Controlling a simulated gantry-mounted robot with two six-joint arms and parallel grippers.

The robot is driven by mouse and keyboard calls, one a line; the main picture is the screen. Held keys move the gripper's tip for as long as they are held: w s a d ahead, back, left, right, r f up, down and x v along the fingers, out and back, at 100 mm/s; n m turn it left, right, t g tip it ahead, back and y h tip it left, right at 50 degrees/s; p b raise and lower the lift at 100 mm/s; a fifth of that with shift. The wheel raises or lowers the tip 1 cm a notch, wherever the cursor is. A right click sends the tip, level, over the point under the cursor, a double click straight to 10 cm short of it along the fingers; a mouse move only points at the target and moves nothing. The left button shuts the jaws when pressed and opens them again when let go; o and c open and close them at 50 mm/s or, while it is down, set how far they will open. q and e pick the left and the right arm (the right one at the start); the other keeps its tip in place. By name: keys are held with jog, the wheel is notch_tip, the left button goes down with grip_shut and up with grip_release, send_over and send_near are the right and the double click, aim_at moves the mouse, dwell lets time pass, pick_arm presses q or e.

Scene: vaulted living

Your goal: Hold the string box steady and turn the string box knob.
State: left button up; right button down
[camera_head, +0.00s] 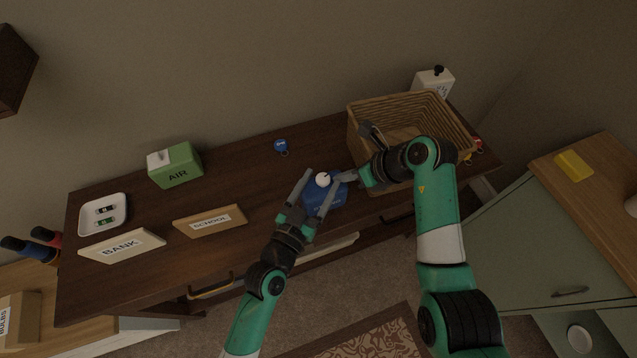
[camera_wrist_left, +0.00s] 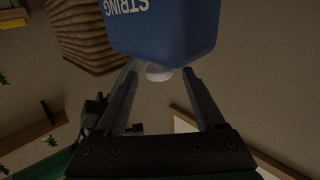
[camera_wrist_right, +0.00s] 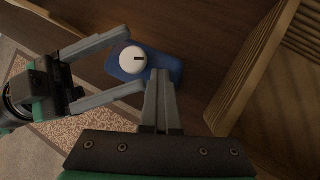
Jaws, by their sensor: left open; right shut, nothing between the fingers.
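The blue string box (camera_head: 338,196) sits near the front edge of the dark desk, with a round white knob (camera_head: 322,179) facing up. My left gripper (camera_head: 320,179) is open, its two fingertips spread on either side of the knob. In the right wrist view, the knob (camera_wrist_right: 132,59) has a dark mark and the box (camera_wrist_right: 165,66) extends to its right. In the left wrist view, the box (camera_wrist_left: 165,30) with STRING lettering is beyond the fingertips. My right gripper (camera_head: 343,177) is shut and empty, its tips close beside the box. Whether they touch it is unclear.
A wicker basket (camera_head: 445,122) stands right of the box, under my right arm. A blue key tag (camera_head: 281,146) lies behind. SCHOOL (camera_head: 210,220) and BANK (camera_head: 122,246) signs, a green AIR box (camera_head: 176,166) and a white tray (camera_head: 103,200) stand left.

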jog(key=shift+s+f, duration=0.15)
jog(key=shift+f, duration=0.1)
pick_arm(q)
grip_shut()
pick_arm(e)
jog(key=shift+d, duration=0.1)
pick_arm(q)
jog(key=shift+f, duration=0.15)
jog(key=shift+w+a+f+m+g+h, duration=0.2)
jog(key=shift+a+m+g+h, duration=0.1)
jog(key=shift+m+h, duration=0.15)
jog(key=m+g+h, duration=0.1)
jog(key=h, duration=0.1)
jog(key=m+g+h, duration=0.1)
jog(key=shift+w+a+r+m+g+h, duration=0.1)
jog(key=shift+a+m+g+h, duration=0.05)
jog(key=shift+m+g+h, duration=0.45)
jog(key=shift+m+h, duration=0.15)
jog(key=shift+h, duration=0.1)
